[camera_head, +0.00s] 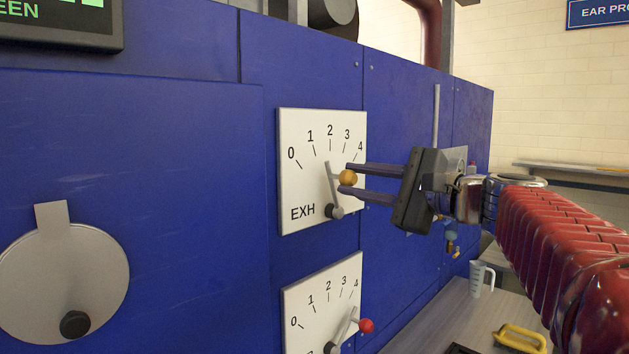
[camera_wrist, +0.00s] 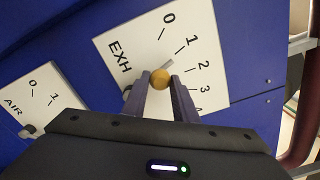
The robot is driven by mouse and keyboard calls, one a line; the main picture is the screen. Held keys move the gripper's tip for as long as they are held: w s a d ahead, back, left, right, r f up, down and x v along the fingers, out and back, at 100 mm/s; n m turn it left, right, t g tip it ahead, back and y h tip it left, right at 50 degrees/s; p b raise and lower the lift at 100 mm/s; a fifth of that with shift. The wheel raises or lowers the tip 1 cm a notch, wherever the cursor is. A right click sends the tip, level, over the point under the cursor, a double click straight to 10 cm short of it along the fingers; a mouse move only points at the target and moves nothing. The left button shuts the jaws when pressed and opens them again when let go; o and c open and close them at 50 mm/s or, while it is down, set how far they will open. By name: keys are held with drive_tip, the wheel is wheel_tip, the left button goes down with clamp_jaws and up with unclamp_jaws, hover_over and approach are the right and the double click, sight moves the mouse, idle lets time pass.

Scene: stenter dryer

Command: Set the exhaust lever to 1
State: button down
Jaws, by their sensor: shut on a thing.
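The exhaust lever (camera_head: 331,185) is a grey bar on the white EXH plate (camera_head: 296,190), which is marked 0 to 4. My gripper (camera_head: 352,182) comes from the right and is shut on this knob, one finger above and one below. In the wrist view the knob (camera_wrist: 160,79) sits between the fingertips (camera_wrist: 160,84), and the fingers partly hide the lever and hub.
A second plate (camera_head: 300,315) below has a similar lever with a red knob (camera_head: 366,325). A round grey cover (camera_head: 62,285) is at the left on the blue panel. A bench with a jug (camera_head: 481,279) and a yellow-handled item (camera_head: 520,338) lies at the lower right.

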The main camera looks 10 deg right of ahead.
drive_tip(key=shift+f, duration=0.1)
drive_tip(key=c, duration=1.4)
unclamp_jaws()
drive_tip(key=shift+c, duration=0.2)
drive_tip(key=v, duration=1.4)
drive_tip(key=shift+w+f, duration=0.1)
